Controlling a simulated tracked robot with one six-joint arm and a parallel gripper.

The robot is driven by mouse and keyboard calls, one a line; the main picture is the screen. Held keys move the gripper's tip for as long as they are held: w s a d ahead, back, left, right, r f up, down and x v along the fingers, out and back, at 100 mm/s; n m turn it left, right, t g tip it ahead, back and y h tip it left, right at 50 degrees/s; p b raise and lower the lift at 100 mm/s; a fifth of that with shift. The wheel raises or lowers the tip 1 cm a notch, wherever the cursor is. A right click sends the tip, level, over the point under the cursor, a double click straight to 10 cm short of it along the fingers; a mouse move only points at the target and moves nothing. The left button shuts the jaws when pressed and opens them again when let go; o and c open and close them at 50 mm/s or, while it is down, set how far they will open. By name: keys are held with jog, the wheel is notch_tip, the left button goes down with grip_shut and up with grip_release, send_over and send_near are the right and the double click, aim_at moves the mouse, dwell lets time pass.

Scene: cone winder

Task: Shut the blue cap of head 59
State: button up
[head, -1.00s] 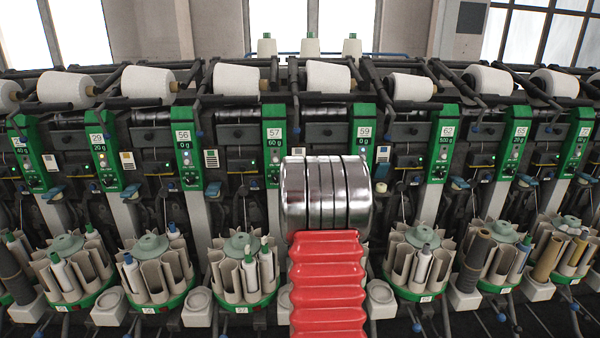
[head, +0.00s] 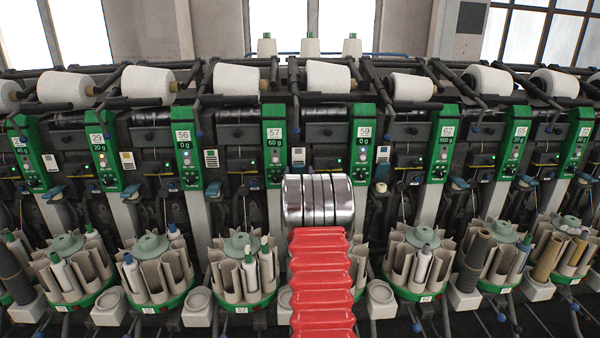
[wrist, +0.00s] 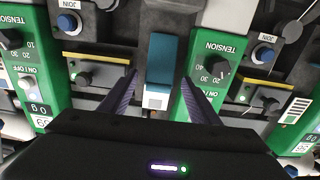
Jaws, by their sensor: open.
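The blue cap (wrist: 160,58) is a blue rectangular piece in the middle of the upside-down wrist view, between two green panels. The panel (wrist: 25,80) on the left there seems to read 59; it also shows in the head view (head: 363,150). My gripper (wrist: 160,74) is open, with its dark fingers wide apart on either side of the cap in the picture. I see no contact, and the depth gap is unclear. Whether the cap stands open cannot be told.
Panel 57 (head: 273,148) and its neighbours stand close on both sides. A yellow-topped box (wrist: 95,58) and blue JOIN knobs (wrist: 68,23) stick out nearby. Bobbin magazines (head: 242,272) stand below, and white yarn cones (head: 328,76) lie above.

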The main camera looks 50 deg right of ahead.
jog(key=shift+w+d, duration=0.35)
jog(key=shift+c, duration=0.4)
